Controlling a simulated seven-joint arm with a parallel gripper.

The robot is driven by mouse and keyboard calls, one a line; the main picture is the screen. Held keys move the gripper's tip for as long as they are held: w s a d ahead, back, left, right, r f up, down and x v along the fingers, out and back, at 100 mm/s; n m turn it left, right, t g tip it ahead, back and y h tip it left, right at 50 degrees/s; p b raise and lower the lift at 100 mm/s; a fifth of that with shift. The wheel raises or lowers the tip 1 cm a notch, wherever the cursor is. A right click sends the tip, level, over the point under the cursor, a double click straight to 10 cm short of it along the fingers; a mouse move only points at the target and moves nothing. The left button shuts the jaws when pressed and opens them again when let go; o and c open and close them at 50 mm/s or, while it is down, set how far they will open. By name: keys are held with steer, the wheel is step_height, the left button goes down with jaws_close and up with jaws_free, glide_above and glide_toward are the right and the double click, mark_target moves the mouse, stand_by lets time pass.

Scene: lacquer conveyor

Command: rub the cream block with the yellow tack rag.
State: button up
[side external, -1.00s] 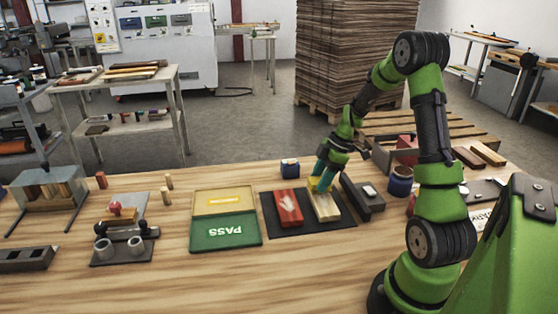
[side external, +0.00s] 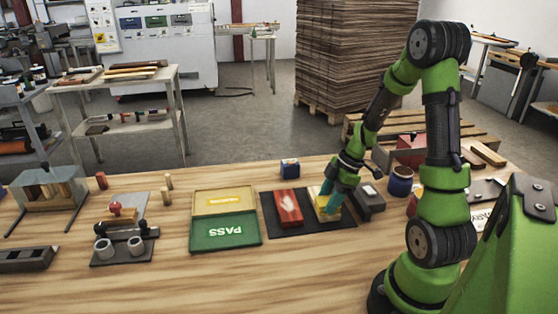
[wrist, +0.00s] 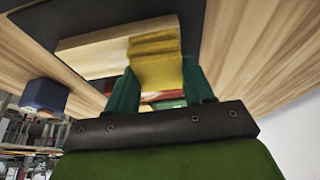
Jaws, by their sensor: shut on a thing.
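The cream block (side external: 325,213) lies on a dark mat (side external: 345,217), to the right of a red block (side external: 288,207) with a pale hand mark. My gripper (side external: 331,200) is down at the cream block, its teal fingers shut on the yellow tack rag, which is mostly hidden in the side view. In the wrist view the yellow tack rag (wrist: 156,62) sits between the fingertips (wrist: 160,88) and lies against the cream block (wrist: 95,60), covering part of its face. The exact contact under the rag is hidden.
The green PASS tray (side external: 225,232) lies to the left. The front table is clear.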

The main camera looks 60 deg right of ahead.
steer(key=w+d, duration=0.5)
steer(key=shift+w+d, duration=0.35)
step_height(320, 180, up, 8)
stand_by(0.6)
steer(key=shift+s, duration=0.1)
stand_by(0.3)
